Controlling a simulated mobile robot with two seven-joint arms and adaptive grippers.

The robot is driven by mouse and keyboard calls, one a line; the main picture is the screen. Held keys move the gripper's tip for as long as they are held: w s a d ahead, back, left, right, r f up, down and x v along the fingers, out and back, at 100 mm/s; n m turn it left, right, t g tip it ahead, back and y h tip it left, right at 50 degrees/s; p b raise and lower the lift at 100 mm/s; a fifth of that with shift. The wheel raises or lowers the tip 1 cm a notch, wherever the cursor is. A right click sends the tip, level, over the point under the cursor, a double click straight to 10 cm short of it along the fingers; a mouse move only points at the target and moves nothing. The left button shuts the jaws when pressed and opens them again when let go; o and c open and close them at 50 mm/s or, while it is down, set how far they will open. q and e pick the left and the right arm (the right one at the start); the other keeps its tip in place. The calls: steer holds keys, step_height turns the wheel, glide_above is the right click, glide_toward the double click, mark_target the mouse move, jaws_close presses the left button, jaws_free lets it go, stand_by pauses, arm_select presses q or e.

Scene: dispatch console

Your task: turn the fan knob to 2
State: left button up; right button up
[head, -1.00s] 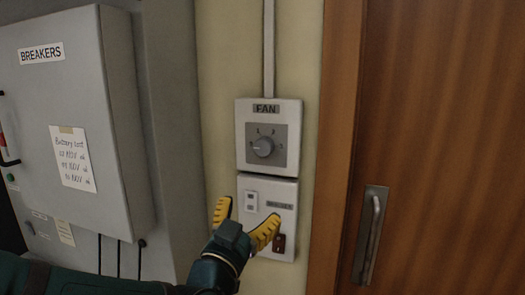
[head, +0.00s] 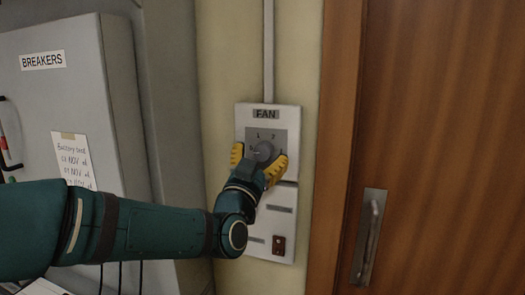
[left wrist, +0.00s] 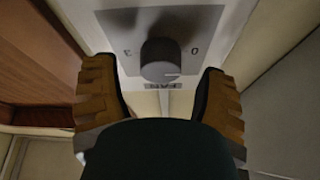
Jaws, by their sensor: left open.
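The fan knob (head: 263,151) is a round grey dial on a grey plate of the white FAN panel (head: 287,112), with small numbers around it. My right gripper is not in view.
Below the fan panel is a second white panel (head: 284,225) with a brown switch (head: 279,245). A grey breaker cabinet (head: 60,95) stands at left. A wooden door (head: 450,120) with a metal handle (head: 370,235) is at right.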

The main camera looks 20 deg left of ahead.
arm_select(q)
steer(key=shift+w+r, duration=0.25)
steer(key=shift+w, duration=0.4)
steer(key=c, duration=1.2)
